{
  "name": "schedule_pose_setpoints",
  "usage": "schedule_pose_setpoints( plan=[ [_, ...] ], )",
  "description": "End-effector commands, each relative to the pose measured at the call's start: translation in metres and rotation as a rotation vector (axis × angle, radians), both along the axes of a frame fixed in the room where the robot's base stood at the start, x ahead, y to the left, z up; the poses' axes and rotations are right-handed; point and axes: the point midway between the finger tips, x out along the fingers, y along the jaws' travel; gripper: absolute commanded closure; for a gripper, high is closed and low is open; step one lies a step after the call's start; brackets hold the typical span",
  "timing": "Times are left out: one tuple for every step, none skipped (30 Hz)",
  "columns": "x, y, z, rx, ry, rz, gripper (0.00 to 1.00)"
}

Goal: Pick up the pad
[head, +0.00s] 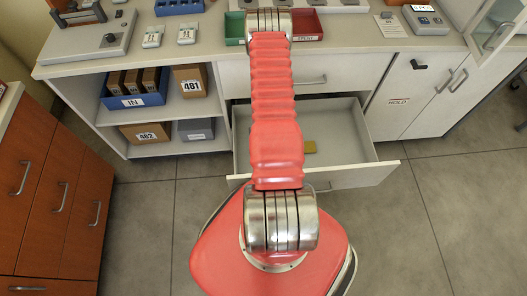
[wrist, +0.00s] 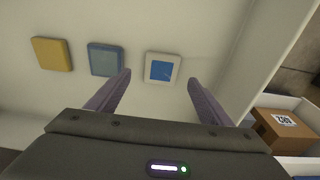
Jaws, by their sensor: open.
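Three square pad-like pieces lie in a row on a pale surface in the wrist view: a yellow one (wrist: 52,54), a grey-blue one (wrist: 106,60) and a white one with a blue centre (wrist: 162,69). I cannot tell which one is the pad. My gripper (wrist: 158,77) is open and empty, with its fingertips to either side of the white-framed piece in the picture; the gap in depth is unclear. In the head view a yellow piece (head: 309,147) shows in the open drawer (head: 350,137); my arm hides the gripper and the other pieces.
The drawer's wall stands to the right in the wrist view, with a cardboard box (wrist: 284,131) beyond. Shelves left of the drawer hold a blue IN bin (head: 140,100) and boxes. A green tray (head: 234,27) and a red tray (head: 308,25) stand on the counter above.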

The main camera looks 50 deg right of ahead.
Motion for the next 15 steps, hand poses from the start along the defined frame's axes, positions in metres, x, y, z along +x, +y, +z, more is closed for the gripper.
schedule_pose_setpoints(
  plan=[
    [0.0, 0.0, -0.002, 0.001, 0.001, 0.0, 0.27],
    [0.0, 0.0, -0.003, 0.001, 0.001, 0.0, 0.27],
    [0.0, 0.001, -0.006, 0.002, 0.001, 0.0, 0.27],
    [0.001, 0.001, -0.008, 0.002, 0.001, 0.0, 0.27],
    [0.001, 0.0, -0.011, 0.002, 0.001, 0.0, 0.27],
    [0.002, 0.0, -0.014, 0.001, 0.001, 0.001, 0.27],
    [0.002, 0.0, -0.018, 0.001, 0.001, 0.001, 0.27],
    [0.002, 0.0, -0.021, 0.001, 0.001, 0.001, 0.27],
    [0.003, 0.0, -0.026, 0.001, 0.001, 0.001, 0.27],
    [0.004, -0.001, -0.029, 0.001, 0.001, 0.001, 0.27],
    [0.004, -0.001, -0.032, 0.001, 0.001, 0.001, 0.27],
    [0.004, -0.001, -0.037, 0.001, 0.001, 0.001, 0.27],
    [0.005, -0.002, -0.039, 0.001, 0.001, 0.001, 0.27],
    [0.005, -0.002, -0.042, 0.0, 0.001, 0.001, 0.27],
    [0.005, -0.002, -0.045, 0.0, 0.001, 0.001, 0.27]
  ],
)
